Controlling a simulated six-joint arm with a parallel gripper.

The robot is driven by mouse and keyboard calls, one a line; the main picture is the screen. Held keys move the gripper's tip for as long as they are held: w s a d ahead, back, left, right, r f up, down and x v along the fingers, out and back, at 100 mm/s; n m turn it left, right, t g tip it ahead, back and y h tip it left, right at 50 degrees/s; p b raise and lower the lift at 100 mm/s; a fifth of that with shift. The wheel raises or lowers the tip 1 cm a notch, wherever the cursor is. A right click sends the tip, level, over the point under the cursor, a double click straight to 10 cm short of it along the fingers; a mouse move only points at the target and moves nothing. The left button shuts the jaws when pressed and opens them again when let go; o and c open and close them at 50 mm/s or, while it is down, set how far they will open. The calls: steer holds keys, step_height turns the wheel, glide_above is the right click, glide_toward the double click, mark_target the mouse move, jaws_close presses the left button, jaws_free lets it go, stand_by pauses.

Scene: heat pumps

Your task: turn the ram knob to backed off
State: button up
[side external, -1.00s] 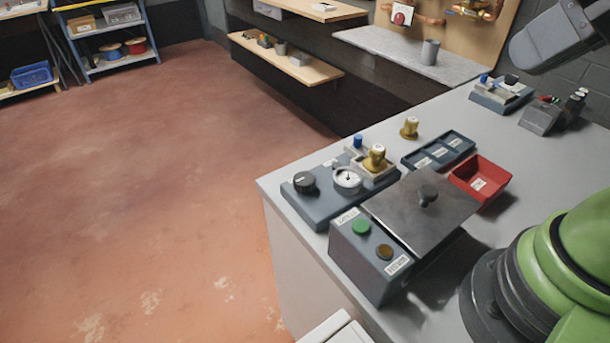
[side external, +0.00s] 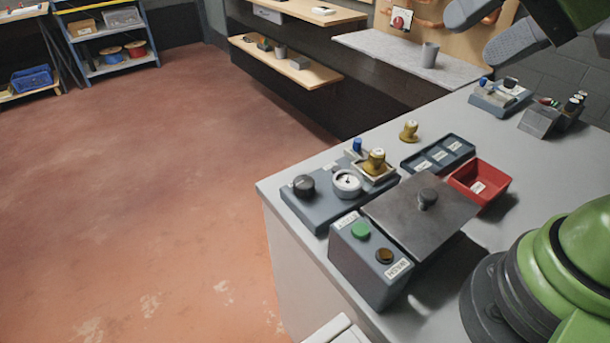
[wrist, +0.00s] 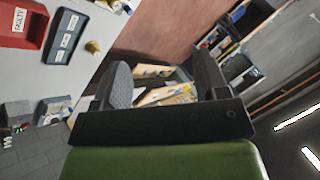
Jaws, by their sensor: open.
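A black round knob (side external: 304,186), which I take for the ram knob, sits at the left end of a blue-grey fixture (side external: 322,208). A white dial gauge (side external: 347,183) and a brass fitting (side external: 375,162) in a pale holder sit to its right. The knob's setting is too small to read. My gripper (side external: 492,30) is open and empty at the upper right, high and well away from the knob. In the wrist view my gripper (wrist: 165,82) has its two fingers spread, with only distant shelves between them. The knob does not show in that view.
A control box (side external: 370,262) with green and amber buttons and a metal plate (side external: 420,205) with a knob stand in front. A red bin (side external: 480,180), a labelled tray (side external: 438,153) and a loose brass fitting (side external: 409,131) stand behind.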

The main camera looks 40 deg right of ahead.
steer(key=w+a+f+m+g+y, duration=0.1)
steer(key=w+a+f+m+g, duration=0.15)
steer(key=w+f+m, duration=0.5)
steer(key=m+g, duration=0.3)
steer(key=m, duration=0.8)
glide_toward(304, 181)
steer(key=x, duration=0.9)
steer(key=shift+a+f, duration=0.1)
steer(key=shift+f, duration=0.1)
steer(key=shift+t, duration=0.25)
steer(key=c, duration=0.9)
